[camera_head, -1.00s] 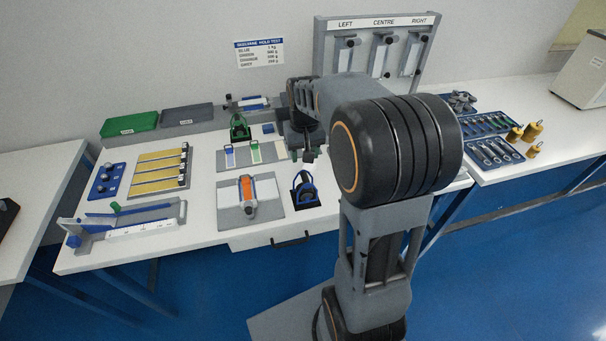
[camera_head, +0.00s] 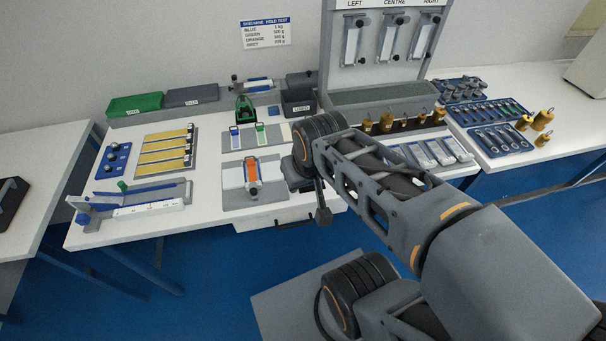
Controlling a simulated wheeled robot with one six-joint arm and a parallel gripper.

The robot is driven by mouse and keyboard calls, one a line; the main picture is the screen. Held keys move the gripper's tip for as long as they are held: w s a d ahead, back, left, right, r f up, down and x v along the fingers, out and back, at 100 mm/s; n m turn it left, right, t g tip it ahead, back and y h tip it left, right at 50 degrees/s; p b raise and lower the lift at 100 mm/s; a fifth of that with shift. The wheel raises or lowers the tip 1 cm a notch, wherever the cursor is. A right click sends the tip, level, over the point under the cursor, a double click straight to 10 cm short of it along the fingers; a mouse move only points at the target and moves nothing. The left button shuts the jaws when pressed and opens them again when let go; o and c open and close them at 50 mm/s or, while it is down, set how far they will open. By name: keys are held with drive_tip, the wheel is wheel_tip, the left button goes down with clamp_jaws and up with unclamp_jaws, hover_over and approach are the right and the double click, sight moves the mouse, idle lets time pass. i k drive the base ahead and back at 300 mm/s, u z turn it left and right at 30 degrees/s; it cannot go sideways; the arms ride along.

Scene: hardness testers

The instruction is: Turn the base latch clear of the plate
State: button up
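A grey plate (camera_head: 231,199) lies near the front edge of the bench. A slim device with an orange body (camera_head: 251,172) and a grey front end lies on it. I cannot make out a base latch at this size. My arm comes in from the right, and its dark wrist joints stand just right of the plate. What looks like my gripper (camera_head: 323,214) hangs small and dark at the bench's front edge, apart from the orange device. Its fingers are too small to tell whether they are open or shut.
A rack (camera_head: 385,85) marked left, centre and right stands at the back. Green (camera_head: 135,103) and grey (camera_head: 191,95) trays sit at back left. A ruler fixture (camera_head: 150,208) lies front left. Brass weights and blue trays (camera_head: 500,138) are at right. My arm covers the bench right of the plate.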

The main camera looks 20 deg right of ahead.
sight(252, 186)
drive_tip(key=z, duration=1.65)
drive_tip(key=k, duration=0.85)
drive_tip(key=u, duration=1.65)
drive_tip(key=i, duration=0.5)
